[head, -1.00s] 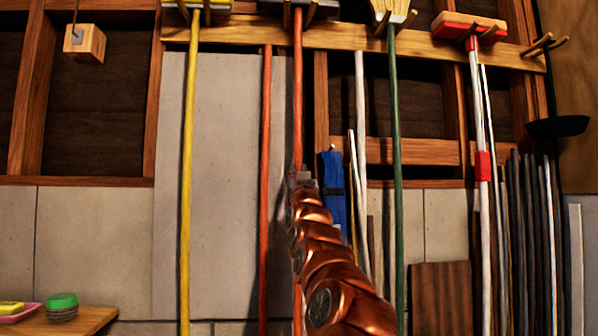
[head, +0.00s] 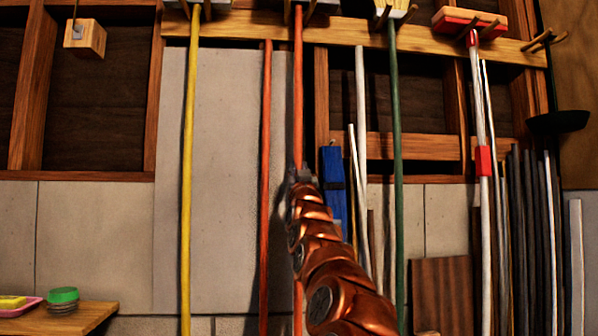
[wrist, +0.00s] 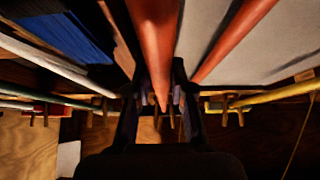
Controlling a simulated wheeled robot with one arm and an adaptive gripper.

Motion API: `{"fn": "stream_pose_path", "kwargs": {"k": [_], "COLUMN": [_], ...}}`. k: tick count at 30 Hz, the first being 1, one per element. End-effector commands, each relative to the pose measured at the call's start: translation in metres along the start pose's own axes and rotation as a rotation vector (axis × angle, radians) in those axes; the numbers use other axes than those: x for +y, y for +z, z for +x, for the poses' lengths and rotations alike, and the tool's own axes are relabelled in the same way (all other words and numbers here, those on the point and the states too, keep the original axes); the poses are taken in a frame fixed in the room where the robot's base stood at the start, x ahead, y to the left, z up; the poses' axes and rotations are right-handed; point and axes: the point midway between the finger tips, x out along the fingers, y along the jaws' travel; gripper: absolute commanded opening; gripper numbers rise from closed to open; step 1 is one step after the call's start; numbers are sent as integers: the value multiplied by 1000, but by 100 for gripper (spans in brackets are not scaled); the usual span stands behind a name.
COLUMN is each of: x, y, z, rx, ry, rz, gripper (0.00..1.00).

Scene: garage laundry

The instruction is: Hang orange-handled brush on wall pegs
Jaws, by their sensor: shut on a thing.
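The orange-handled brush (head: 298,90) is upright in front of the wall, its long handle running up past the wooden peg rail (head: 345,32). My gripper (head: 300,175) is shut on the handle well below the rail. In the wrist view the handle (wrist: 155,45) passes between the fingers of my gripper (wrist: 158,100). Wooden pegs (head: 308,10) show beside the upper handle, and pegs also show beyond it in the wrist view. The brush head is cut off by the top of the head view; I cannot tell whether it touches the pegs.
A yellow-handled tool (head: 189,150) hangs left, a green-handled one (head: 396,120) and a red-and-white one (head: 483,160) right. Another orange pole (head: 265,180) stands close left. Dark poles (head: 530,230) lean at right. A wooden table (head: 85,318) is at lower left.

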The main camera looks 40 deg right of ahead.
Motion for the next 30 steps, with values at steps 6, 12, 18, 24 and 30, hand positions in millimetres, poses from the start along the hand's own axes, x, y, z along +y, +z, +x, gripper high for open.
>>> {"fn": "stream_pose_path", "kwargs": {"k": [6, 12, 18, 24, 30], "x": [0, 0, 0, 0, 0], "y": [2, 4, 7, 6, 7], "z": [-2, -4, -6, -5, -5], "rx": [2, 2, 3, 2, 1], "ry": [1, 1, 1, 0, 0], "rz": [0, 0, 0, 0, 0], "gripper": [0, 0, 0, 43, 51]}}
